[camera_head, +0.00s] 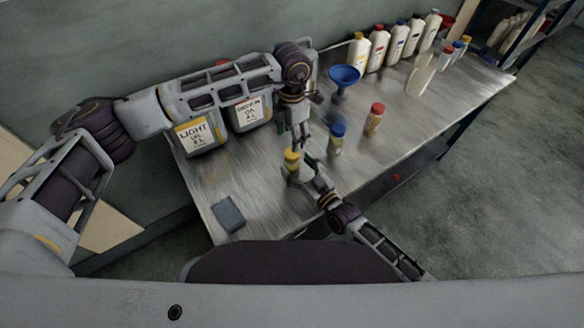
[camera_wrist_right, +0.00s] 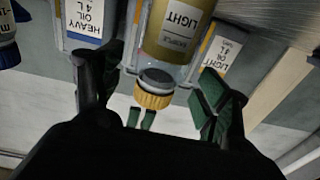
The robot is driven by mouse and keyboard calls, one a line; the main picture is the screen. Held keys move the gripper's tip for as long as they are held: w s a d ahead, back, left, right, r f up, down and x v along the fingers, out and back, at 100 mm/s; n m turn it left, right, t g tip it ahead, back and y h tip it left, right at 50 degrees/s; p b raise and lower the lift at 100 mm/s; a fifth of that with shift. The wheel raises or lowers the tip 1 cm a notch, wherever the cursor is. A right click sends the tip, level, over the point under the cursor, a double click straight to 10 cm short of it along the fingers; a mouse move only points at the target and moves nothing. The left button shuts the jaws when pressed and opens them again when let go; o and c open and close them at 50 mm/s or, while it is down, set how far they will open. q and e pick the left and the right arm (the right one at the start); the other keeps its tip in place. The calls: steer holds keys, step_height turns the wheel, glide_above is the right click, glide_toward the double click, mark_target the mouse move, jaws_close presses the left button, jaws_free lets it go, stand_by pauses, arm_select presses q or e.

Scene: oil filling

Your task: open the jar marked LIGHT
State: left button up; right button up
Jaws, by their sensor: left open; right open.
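The jar marked LIGHT (camera_wrist_right: 177,35) has a yellow lid (camera_wrist_right: 153,93) and a yellow label. In the head view the jar (camera_head: 292,161) is upright near the middle of the metal table. My right gripper (camera_head: 301,174) is open, with its green fingers on either side of the jar in the wrist view (camera_wrist_right: 160,82). I cannot tell whether they touch it. My left gripper (camera_head: 301,138) is open and points down just above and beside the yellow lid. Its green fingertips also show near the lid in the wrist view (camera_wrist_right: 141,118).
A blue-lidded jar (camera_head: 337,139) and a red-lidded jar (camera_head: 374,118) stand to the right. A blue funnel (camera_head: 344,76), several white bottles (camera_head: 378,48) and oil cans (camera_head: 197,138) stand behind. A dark flat object (camera_head: 228,214) lies front left; the table around it is clear.

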steer(key=shift+x, duration=1.6)
jaws_close()
arm_select(q)
steer(key=shift+m, duration=0.3)
